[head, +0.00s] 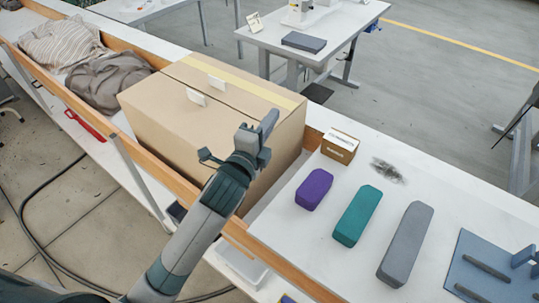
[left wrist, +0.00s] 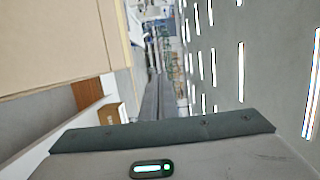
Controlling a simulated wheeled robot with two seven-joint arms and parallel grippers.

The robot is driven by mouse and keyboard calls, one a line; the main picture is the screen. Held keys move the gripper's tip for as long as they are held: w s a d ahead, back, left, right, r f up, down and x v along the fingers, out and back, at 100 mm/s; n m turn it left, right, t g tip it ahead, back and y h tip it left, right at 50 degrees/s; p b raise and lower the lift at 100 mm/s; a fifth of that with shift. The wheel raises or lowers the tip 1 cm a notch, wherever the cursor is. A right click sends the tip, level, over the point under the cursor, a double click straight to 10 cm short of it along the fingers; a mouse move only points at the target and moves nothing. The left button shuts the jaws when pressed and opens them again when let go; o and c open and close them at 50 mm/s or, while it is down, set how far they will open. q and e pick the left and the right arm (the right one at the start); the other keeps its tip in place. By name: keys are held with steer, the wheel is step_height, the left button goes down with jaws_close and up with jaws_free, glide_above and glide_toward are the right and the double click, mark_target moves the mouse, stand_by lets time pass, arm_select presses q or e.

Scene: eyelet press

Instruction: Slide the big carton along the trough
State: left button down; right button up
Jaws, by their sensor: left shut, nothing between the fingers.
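The big carton (head: 215,100) is a closed brown box with yellow tape and two white tags on top. It sits in the trough (head: 150,165), a white channel with wooden side rails. Its near right side is partly hidden by my left arm. In the left wrist view the carton (left wrist: 50,45) fills the upper left. My left gripper (head: 262,138) is shut and empty, in front of the carton's right part in the head view. I cannot tell whether it touches the carton. My right gripper is not in view.
A striped sack (head: 58,42) and a grey-brown sack (head: 108,80) lie in the trough to the left. A small brown box (head: 340,146), purple (head: 314,189), teal (head: 357,215) and grey (head: 405,244) blocks, and a blue fixture (head: 490,270) stand on the white table to the right.

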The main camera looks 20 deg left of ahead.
arm_select(q)
step_height(320, 180, down, 15)
steer(key=p, duration=0.1)
steer(key=shift+a+p, duration=0.25)
steer(key=shift+p, duration=0.15)
steer(key=shift+w, duration=0.1)
